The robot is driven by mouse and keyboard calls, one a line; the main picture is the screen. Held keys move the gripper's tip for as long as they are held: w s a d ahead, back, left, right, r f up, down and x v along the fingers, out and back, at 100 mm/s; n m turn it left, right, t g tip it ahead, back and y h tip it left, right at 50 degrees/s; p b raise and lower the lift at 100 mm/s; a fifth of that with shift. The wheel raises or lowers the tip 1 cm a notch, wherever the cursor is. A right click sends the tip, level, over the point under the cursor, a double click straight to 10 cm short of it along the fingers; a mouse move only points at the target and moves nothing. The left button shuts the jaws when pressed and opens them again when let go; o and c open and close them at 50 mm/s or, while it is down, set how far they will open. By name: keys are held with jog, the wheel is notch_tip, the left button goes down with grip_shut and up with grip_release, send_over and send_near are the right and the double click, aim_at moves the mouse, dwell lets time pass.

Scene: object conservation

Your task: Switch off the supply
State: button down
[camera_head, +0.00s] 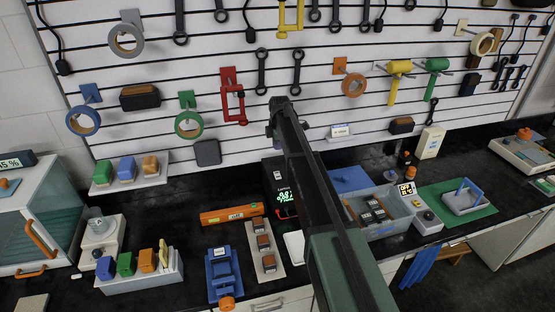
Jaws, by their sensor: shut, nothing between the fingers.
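The supply is most likely the black box (273,172) at the back of the bench near the middle. Its front shows lit green digits (285,193), too small to read surely. My arm crosses in front of it and hides its right part, so I cannot make out its switch. My dark arm runs from the lower middle up to an end in front of the wall panel. I cannot make out my gripper's fingers there or behind the arm.
An orange level (228,214) lies left of the box. A board with small blocks (253,232) and a blue vise (222,270) stand in front. A grey bin (384,229) stands right. Tools hang on the slatted wall (300,118) behind.

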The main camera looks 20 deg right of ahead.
jog(key=shift+s, duration=0.1)
jog(key=b, duration=1.4)
send_near(278, 175)
jog(key=f, duration=0.2)
jog(key=w+f, duration=0.1)
jog(key=f, duration=0.2)
jog(key=w+f, duration=0.1)
jog(key=f, duration=0.1)
jog(key=shift+w+a+f, duration=0.1)
jog(key=shift+f, duration=0.05)
jog(key=shift+f, duration=0.2)
jog(key=shift+s+r, duration=0.15)
jog(key=shift+s, duration=0.6)
